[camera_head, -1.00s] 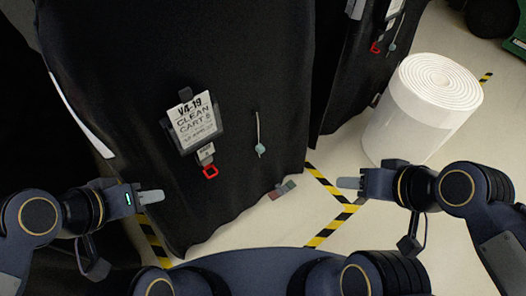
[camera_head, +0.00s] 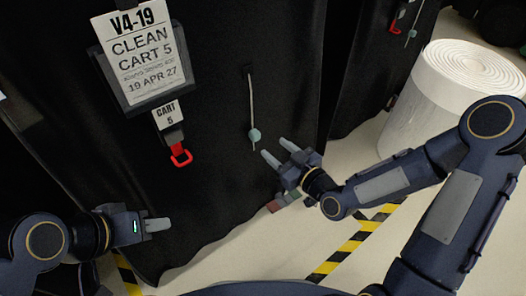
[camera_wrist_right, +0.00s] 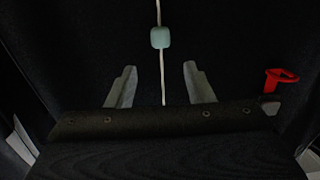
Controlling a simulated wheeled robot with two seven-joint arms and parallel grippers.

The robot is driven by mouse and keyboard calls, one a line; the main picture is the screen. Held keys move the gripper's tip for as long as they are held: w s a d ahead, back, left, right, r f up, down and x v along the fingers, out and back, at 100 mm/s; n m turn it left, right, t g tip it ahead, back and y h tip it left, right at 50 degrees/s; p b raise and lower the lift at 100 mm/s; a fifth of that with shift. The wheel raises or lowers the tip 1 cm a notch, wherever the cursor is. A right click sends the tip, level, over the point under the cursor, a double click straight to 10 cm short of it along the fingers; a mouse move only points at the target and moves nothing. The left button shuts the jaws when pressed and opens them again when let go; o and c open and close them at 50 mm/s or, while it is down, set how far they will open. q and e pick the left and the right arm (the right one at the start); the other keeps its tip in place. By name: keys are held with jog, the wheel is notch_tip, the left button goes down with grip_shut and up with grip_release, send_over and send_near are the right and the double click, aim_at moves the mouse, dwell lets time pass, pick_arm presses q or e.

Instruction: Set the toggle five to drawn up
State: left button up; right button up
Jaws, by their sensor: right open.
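The toggle, a pale green bead (camera_head: 254,135) on a thin pale cord (camera_head: 251,100), hangs against the black cover (camera_head: 215,60) of the cart labelled 5. The cord shows above the bead, with a short tail below. My right gripper (camera_head: 279,151) is open and empty, just right of and below the bead. In the right wrist view the bead (camera_wrist_right: 160,37) is above and beyond the open fingers (camera_wrist_right: 160,86). The cord's tail runs down between them in the picture. My left gripper (camera_head: 157,225) is at the lower left; its fingers overlap, so its opening is unclear.
A sign reading CLEAN CART 5 (camera_head: 140,55) hangs left of the cord, above a small tag (camera_head: 168,115) and red hook (camera_head: 181,156). A second covered cart (camera_head: 355,70) stands to the right, near a white roll (camera_head: 425,105). Striped tape (camera_head: 345,252) marks the floor.

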aim_at(258, 136)
jog(key=shift+m+t, duration=0.3)
jog(key=shift+t, duration=0.3)
jog(key=x, duration=0.2)
jog(key=b+x, duration=0.1)
jog(key=x, duration=0.2)
jog(key=f+x, duration=0.1)
jog(key=x, duration=0.2)
jog(key=shift+a+f, duration=0.15)
jog(key=shift+a, duration=0.15)
grip_shut()
